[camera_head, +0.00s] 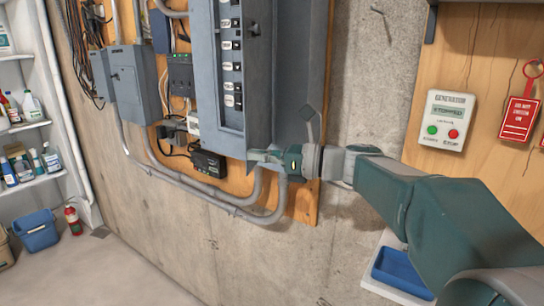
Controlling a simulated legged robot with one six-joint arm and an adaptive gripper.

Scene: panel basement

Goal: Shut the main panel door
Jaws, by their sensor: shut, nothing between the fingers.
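The main panel (202,75) is a tall grey box on a plywood board in the upper middle, with a column of labelled breakers on its face. Its grey door (298,65) stands open on the right side of the box; its upper part is cut off by the frame's top. My gripper (256,156) is shut and empty, just below the panel's lower right corner and the door's lower edge. It points left. I cannot tell whether it touches the panel or door.
Grey conduits (235,200) curve below the panel. A smaller grey box (133,82) and a black device (208,163) sit left of and below it. A generator control box (447,120) and red tag (519,118) hang at right.

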